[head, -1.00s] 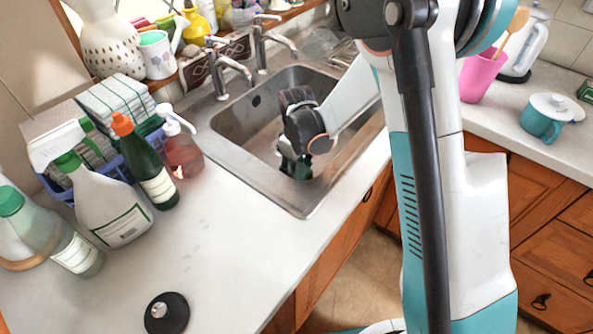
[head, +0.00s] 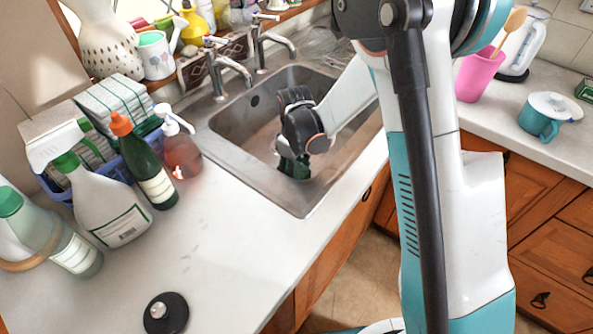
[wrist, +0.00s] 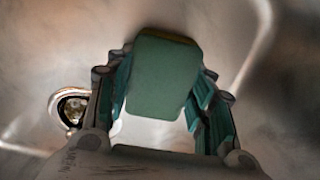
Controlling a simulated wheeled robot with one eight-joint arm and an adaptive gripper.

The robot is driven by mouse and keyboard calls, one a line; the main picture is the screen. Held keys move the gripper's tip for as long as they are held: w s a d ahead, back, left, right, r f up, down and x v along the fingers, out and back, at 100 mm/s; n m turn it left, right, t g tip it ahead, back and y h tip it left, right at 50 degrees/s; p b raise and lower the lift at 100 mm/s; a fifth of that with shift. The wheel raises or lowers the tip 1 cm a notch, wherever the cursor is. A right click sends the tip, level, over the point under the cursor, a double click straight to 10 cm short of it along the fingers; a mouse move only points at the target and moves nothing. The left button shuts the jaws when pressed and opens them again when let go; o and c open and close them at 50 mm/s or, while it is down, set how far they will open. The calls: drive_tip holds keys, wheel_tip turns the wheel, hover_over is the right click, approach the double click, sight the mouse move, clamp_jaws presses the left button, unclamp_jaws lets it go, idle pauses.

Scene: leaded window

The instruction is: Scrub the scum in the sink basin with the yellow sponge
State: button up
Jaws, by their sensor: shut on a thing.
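The steel sink basin (head: 232,122) is set in the counter in the head view. My gripper (head: 294,167) reaches down into it, with the fingers low near the basin floor. In the wrist view my gripper (wrist: 163,84) is shut on a block with a dull green face, the sponge (wrist: 162,75). Only a thin darker yellowish edge shows at its far side, and its underside is hidden. In the head view the sponge cannot be told apart from the dark green fingers. Brownish tint shows on the basin floor (head: 264,140), but I cannot tell scum from shading.
Two taps (head: 232,68) stand behind the basin. A soap dispenser (head: 182,150), a green bottle (head: 147,165) and spray bottles (head: 105,205) crowd the left counter. A black sink plug (head: 166,313) lies in front. The drain (wrist: 70,108) shows left of my gripper in the wrist view.

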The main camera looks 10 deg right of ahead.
drive_tip(key=shift+s+d, duration=0.7)
drive_tip(key=shift+s, duration=0.05)
drive_tip(key=shift+w+a, duration=0.35)
drive_tip(key=shift+w, duration=0.05)
drive_tip(key=shift+r, duration=0.1)
drive_tip(key=shift+w+a+r, duration=0.1)
drive_tip(key=shift+r, duration=0.1)
drive_tip(key=shift+r+p, duration=2.7)
drive_tip(key=shift+r, duration=1.25)
